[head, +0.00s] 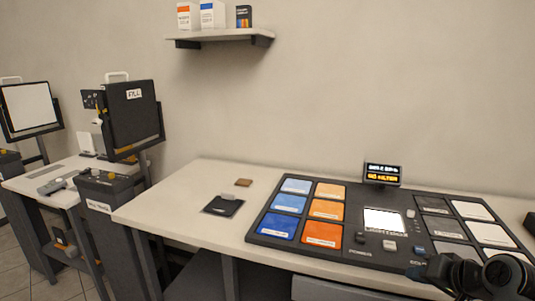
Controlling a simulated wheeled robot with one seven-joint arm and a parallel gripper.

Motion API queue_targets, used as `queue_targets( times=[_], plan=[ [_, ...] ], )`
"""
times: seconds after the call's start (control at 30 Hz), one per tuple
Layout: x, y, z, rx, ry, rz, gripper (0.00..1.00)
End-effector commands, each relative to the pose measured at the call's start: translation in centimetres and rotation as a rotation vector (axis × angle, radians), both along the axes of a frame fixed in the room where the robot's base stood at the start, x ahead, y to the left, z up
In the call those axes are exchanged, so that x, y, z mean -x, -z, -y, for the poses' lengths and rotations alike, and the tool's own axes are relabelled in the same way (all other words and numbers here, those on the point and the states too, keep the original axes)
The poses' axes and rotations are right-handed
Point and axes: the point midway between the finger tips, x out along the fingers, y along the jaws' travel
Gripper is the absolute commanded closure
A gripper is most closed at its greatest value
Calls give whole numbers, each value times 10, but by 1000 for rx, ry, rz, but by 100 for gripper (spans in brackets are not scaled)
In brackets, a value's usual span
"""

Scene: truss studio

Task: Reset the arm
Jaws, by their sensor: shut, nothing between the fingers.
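My arm shows at the lower right corner of the head view as dark rounded parts, partly cut off by the frame edge. My gripper (437,268) is at its left end, small and dark, over the front right part of the console. It is shut and holds nothing. The console (352,212) is a dark panel on the white table (190,215), with blue and orange pads on the left, a lit square in the middle, and grey and white pads on the right.
A small lit display (382,174) stands behind the console. A dark flat tray (222,206) and a brown square (243,182) lie left of it. A wall shelf (222,36) holds boxes. Another workstation with a black panel (133,118) is at left.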

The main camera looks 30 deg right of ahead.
Motion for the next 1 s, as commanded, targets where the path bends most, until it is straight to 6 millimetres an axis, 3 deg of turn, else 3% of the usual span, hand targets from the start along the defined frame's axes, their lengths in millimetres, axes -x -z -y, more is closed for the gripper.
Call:
queue_targets(
  times=[0.27,0.47,0.73,1.0],
  plan=[
    [-2,39,-84,61,-33,26,100],
    [23,61,-164,160,-81,50,100],
    [87,58,-247,328,-190,92,100],
    [164,20,-299,517,-360,173,100]
  ],
)
